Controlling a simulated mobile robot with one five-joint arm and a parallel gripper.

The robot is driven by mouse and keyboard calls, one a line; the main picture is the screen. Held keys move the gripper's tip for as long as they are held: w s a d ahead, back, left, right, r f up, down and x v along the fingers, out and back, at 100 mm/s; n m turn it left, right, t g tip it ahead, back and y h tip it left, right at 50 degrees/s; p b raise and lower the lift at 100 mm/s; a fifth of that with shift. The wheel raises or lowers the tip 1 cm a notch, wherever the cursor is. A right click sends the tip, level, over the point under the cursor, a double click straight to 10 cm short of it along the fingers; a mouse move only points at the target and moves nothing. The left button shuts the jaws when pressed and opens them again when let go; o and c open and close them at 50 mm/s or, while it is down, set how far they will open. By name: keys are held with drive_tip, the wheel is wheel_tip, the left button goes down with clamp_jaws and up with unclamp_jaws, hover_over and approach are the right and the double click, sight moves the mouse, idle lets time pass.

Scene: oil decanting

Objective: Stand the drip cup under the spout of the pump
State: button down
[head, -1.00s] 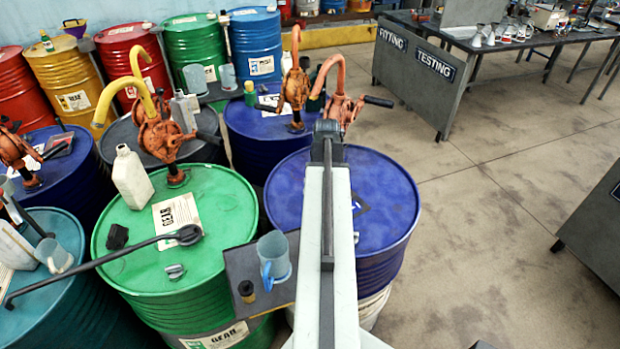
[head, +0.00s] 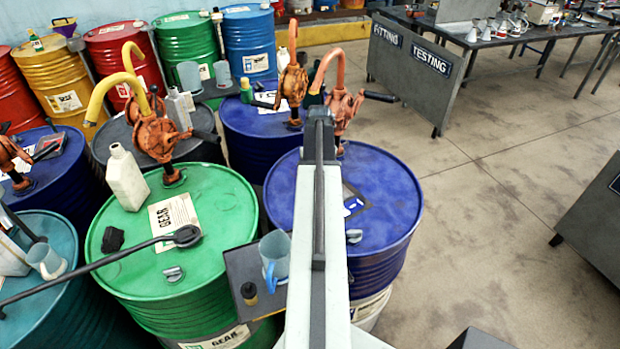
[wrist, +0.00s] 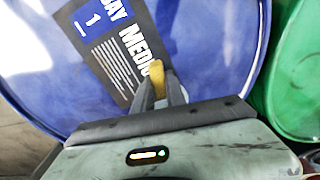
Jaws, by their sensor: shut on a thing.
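My gripper (wrist: 157,98) is shut on a small yellow thing (wrist: 156,72) in the wrist view. Only a narrow part of it shows between the fingers, so I cannot tell whether it is the drip cup. It is over the blue drum (wrist: 205,55), near the drum's dark label (wrist: 110,45). In the head view my arm hides the gripper and the held thing. An orange pump (head: 343,105) with a curved spout (head: 327,65) stands behind the far end of my arm, near the blue drum's back edge. I cannot tell the gap between gripper and spout.
A green drum (head: 215,205) stands left, with a white bottle (head: 126,178) and a long black-handled tool (head: 120,254) on it. A bluish jug (head: 274,258) stands on a dark tray (head: 235,262) beside my arm. More pumps and drums crowd the left; open floor (head: 480,230) lies right.

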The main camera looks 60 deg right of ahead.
drive_tip(key=d, duration=0.1)
drive_tip(key=w+d, duration=0.1)
drive_tip(key=shift+d+f, duration=0.15)
drive_tip(key=shift+d, duration=0.25)
wheel_tip(320, 180, down, 4)
drive_tip(key=b, duration=0.4)
drive_tip(key=shift+s, duration=0.1)
drive_tip(key=shift+w+a+r, duration=0.15)
drive_tip(key=shift+w+r, duration=0.1)
drive_tip(key=shift+f, duration=0.15)
drive_tip(key=c, duration=1.4)
unclamp_jaws()
drive_tip(key=shift+o, duration=0.2)
wheel_tip(320, 180, up, 12)
drive_tip(key=p, duration=1.2)
drive_tip(key=shift+s+r+p, duration=0.1)
drive_tip(key=shift+r+p, duration=0.15)
drive_tip(key=shift+p, duration=0.05)
